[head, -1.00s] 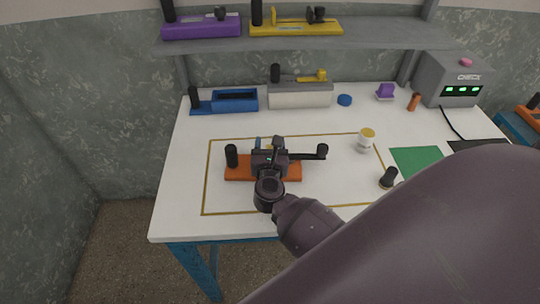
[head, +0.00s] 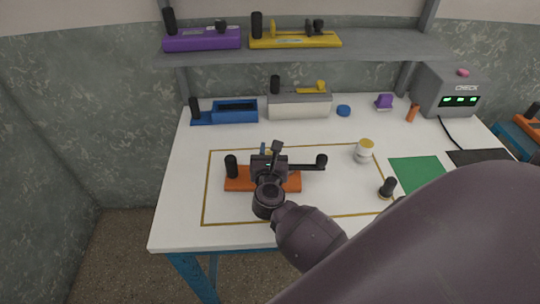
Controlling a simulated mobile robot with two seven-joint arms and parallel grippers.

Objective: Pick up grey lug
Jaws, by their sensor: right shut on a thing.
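My right gripper (head: 268,168) is over the orange fixture (head: 238,182) in the marked area of the table, and its jaws are shut on a small piece there. A dark grey upright piece (head: 277,147) shows just beyond the jaws and looks like the grey lug, though the gripper hides most of the grip. The orange fixture has a black post (head: 231,166) at its left end. A dark bar with a black knob (head: 321,160) reaches out to the right. I cannot tell whether the held piece is clear of the fixture. My left gripper is not in view.
A white cup with a yellow top (head: 364,151) and a black knob (head: 387,188) stand to the right. A blue tray (head: 235,111), a grey-white block (head: 299,105) and a blue cap (head: 344,111) are at the back. A shelf (head: 370,45) hangs above. The front left table is clear.

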